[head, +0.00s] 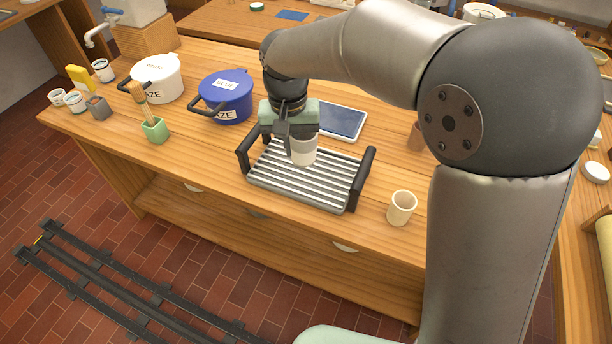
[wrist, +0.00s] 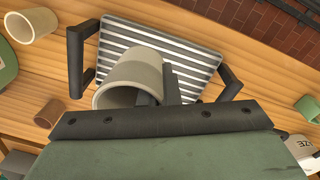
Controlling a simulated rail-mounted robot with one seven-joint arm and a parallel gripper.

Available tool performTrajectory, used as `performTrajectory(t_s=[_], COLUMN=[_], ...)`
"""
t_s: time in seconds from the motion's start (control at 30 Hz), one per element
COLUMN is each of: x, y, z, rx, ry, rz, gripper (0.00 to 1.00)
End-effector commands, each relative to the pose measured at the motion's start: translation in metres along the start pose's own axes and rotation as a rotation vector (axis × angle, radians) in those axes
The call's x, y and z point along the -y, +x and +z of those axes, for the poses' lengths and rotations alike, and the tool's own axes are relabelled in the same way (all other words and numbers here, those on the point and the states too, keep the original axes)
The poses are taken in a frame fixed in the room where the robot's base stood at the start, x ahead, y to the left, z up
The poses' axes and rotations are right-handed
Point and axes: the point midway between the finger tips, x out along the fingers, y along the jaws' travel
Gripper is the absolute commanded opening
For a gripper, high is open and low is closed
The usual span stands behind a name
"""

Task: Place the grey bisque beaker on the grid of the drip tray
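The grey bisque beaker (head: 304,151) is pale grey and shows over the back part of the drip tray (head: 252,176), which has a striped grid and two dark raised handles. In the wrist view the beaker (wrist: 136,72) looks upright or nearly so, its open mouth toward the camera, with the grid (wrist: 195,59) behind it. My gripper (head: 290,141) is at the beaker's rim. In the wrist view one finger of the gripper (wrist: 160,92) is inside the mouth and the other outside, with the wall between them. I cannot tell whether the beaker's base touches the grid.
A cream beaker (head: 402,208) stands right of the tray. A tablet (head: 342,121) lies behind the tray. A blue glaze pot (head: 226,100), a white glaze pot (head: 160,78) and a green brush holder (head: 155,130) stand to the left. A brown cup (head: 416,136) is partly hidden by my arm.

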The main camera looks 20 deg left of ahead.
Motion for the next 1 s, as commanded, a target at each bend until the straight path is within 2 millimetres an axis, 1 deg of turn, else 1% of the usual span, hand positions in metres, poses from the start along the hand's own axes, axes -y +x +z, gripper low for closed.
performTrajectory(t_s=[0.03, 0.1, 0.2, 0.27, 0.37, 0.67, 0.7, 0.8, 0.9, 1.0], x=[0.020, 0.037, 0.052, 0.055, 0.050, 0.018, 0.015, 0.009, 0.005, 0.002], y=[0.006, 0.006, 0.006, 0.007, 0.012, 0.044, 0.053, 0.072, 0.086, 0.094], z=[0.010, 0.021, 0.031, 0.031, 0.019, -0.047, -0.053, -0.066, -0.077, -0.082], rx=[-0.004, -0.005, -0.005, -0.005, -0.003, -0.002, -0.001, 0.000, -0.003, -0.004], ry=[-0.038, -0.072, -0.103, -0.110, -0.112, -0.109, -0.110, -0.112, -0.111, -0.113], rz=[0.000, 0.001, 0.002, 0.003, 0.003, 0.003, 0.003, 0.003, 0.003, 0.003], gripper=[0.00, 0.00, 0.00, 0.00, 0.00, 0.00, 0.00, 0.00, 0.00, 0.00])
